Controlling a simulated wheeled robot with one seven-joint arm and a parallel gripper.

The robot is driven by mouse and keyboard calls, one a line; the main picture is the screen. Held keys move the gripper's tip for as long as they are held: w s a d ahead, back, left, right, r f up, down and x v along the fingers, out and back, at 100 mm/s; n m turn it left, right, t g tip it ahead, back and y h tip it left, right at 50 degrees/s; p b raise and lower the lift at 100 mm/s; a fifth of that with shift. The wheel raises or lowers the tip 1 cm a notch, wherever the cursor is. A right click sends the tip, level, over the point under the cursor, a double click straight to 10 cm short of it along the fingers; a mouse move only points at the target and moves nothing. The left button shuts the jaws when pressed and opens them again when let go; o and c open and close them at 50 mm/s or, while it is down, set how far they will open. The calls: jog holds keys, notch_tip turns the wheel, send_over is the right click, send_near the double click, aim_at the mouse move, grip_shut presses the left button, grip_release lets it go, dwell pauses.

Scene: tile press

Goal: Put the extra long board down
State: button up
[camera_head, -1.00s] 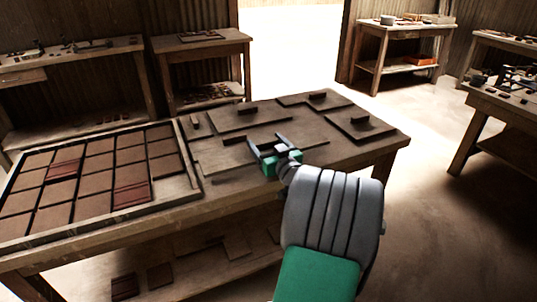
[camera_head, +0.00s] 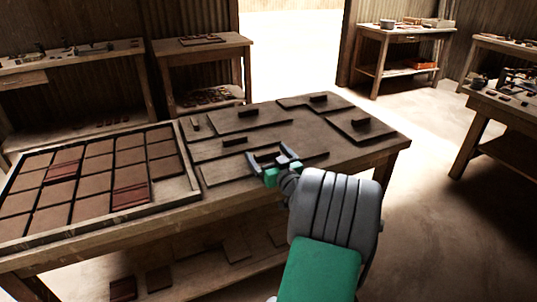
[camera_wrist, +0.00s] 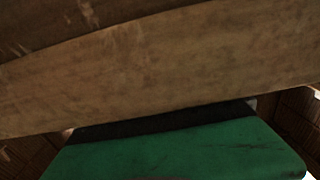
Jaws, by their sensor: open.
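Several flat brown boards with dark block handles lie on the wooden work table. A long board (camera_head: 222,149) with a handle (camera_head: 234,141) lies flat across its middle; I take it for the extra long board, but cannot be sure. My gripper (camera_head: 271,155) is open just right of that handle, low over the table and apart from the handle. A narrow flat edge shows right of my fingers, and my gripper hides part of what lies there. In the wrist view a pale brown wooden surface (camera_wrist: 150,70) fills the middle, above my green gripper body; the fingertips do not show.
A framed tray (camera_head: 186,160) of brown and reddish tiles takes up the table's left part. Other handled boards lie at the back (camera_head: 232,118), back right (camera_head: 298,103) and right (camera_head: 361,129). Tiles lie on the lower shelf. More benches stand along the walls.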

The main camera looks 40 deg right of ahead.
jog(key=shift+s+r+p, duration=0.1)
jog(key=shift+r+p, duration=0.1)
jog(key=shift+p, duration=0.1)
jog(key=v, duration=1.1)
jog(key=shift+s+a+b, duration=0.25)
jog(key=shift+s+b, duration=0.1)
jog(key=shift+b, duration=0.05)
